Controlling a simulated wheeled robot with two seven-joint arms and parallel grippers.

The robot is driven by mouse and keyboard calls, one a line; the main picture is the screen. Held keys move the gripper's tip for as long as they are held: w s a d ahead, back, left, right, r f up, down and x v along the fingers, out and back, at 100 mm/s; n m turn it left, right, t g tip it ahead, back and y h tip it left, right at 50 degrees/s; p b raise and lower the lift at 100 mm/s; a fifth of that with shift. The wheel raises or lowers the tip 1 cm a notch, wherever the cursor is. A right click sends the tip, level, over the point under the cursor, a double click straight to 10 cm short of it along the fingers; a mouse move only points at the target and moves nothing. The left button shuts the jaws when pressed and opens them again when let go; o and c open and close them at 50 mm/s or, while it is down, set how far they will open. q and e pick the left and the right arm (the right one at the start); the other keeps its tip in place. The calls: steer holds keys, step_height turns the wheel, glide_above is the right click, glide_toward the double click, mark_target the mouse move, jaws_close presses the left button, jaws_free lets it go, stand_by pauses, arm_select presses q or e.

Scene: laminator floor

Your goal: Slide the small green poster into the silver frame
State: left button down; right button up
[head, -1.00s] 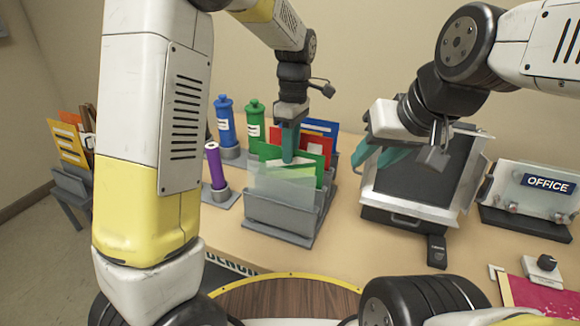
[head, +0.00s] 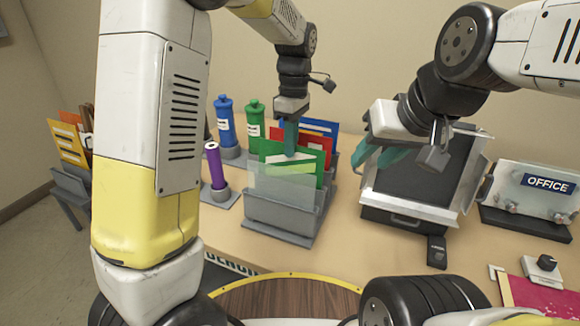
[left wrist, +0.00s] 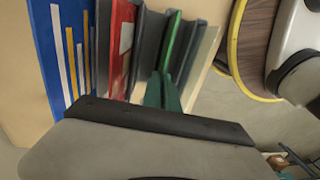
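The small green poster (head: 306,177), with a pale stripe, stands in the front slots of the grey rack (head: 288,222), behind its clear front panel. It also shows edge-on in the left wrist view (left wrist: 176,44). My left gripper (head: 290,150) points down at the poster's top edge; its teal fingers (left wrist: 162,92) look closed together on it. The silver frame (head: 466,185), with a dark panel, stands tilted back to the right of the rack. My right gripper (head: 380,157) is beside the frame's upper left, with its fingers apart and seemingly empty.
Red (head: 314,146) and blue (head: 322,127) sheets stand behind the green poster. Blue (head: 226,122), green (head: 254,120) and purple (head: 215,165) tubes stand left. An OFFICE sign (head: 535,186) is at the right. The table before the frame is mostly clear, with a small black tag (head: 437,252).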

arm_select(q)
step_height(320, 180, up, 10)
steer(key=shift+w+d, duration=0.2)
steer(key=shift+w, duration=0.25)
stand_by(0.3)
